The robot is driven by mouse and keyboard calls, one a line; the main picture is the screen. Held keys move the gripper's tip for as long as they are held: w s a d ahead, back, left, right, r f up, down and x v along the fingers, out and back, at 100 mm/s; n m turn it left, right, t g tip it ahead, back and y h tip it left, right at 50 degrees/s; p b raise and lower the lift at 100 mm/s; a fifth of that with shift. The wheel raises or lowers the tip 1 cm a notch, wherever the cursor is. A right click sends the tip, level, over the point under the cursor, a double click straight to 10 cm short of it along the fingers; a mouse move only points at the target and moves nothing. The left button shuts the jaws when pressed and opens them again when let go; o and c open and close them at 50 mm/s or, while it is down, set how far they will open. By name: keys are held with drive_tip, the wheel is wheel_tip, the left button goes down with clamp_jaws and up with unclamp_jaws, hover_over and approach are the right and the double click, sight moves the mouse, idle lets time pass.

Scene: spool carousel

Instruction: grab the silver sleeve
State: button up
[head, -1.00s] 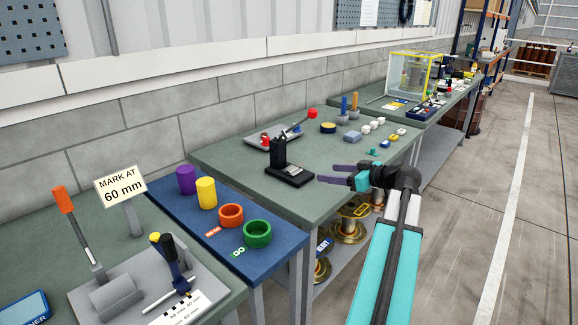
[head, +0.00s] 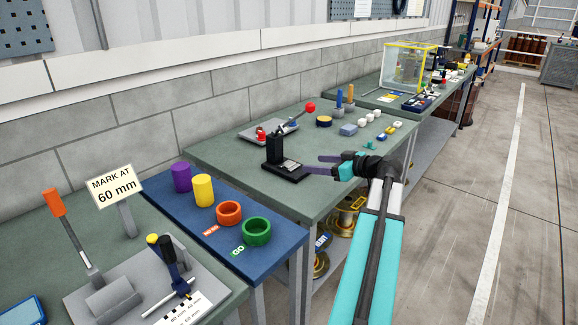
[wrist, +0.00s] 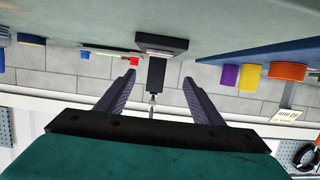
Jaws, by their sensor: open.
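I cannot make out a silver sleeve for sure in either view. A small pale grey patch (head: 291,166) shows on the base of the black stand (head: 274,150); I cannot tell if it is a sleeve or a label. My gripper (head: 315,165) is open and empty, its purple fingers pointing left at the stand, close to its right side. In the wrist view, the stand's dark post (wrist: 157,76) shows between the open fingers, beyond the tips. A thin silvery piece (wrist: 152,101) shows by the post's end there, too small to name.
A press with a red-knobbed lever (head: 310,107) stands behind the stand. The blue bench (head: 180,215) at the left holds purple and yellow cylinders and red and green rings. Small blocks lie at the table's right. Gold spools (head: 341,222) sit underneath. The floor at right is clear.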

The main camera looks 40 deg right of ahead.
sight(292, 163)
drive_tip(key=p+x, duration=0.1)
drive_tip(key=x, duration=0.5)
drive_tip(key=shift+w+f, duration=0.15)
drive_tip(key=shift+w, duration=0.15)
drive_tip(key=shift+d+f+p+x, duration=0.1)
drive_tip(key=shift+p+x, duration=0.3)
drive_tip(key=shift+x, duration=0.9)
drive_tip(key=shift+d+f+p+x, duration=0.15)
drive_tip(key=shift+p+x, duration=0.25)
drive_tip(key=shift+x, duration=0.85)
drive_tip(key=shift+a, duration=0.15)
drive_tip(key=shift+c, duration=0.2)
drive_tip(key=c, duration=1.2)
drive_tip(key=shift+o, duration=0.2)
drive_tip(key=shift+r, duration=0.15)
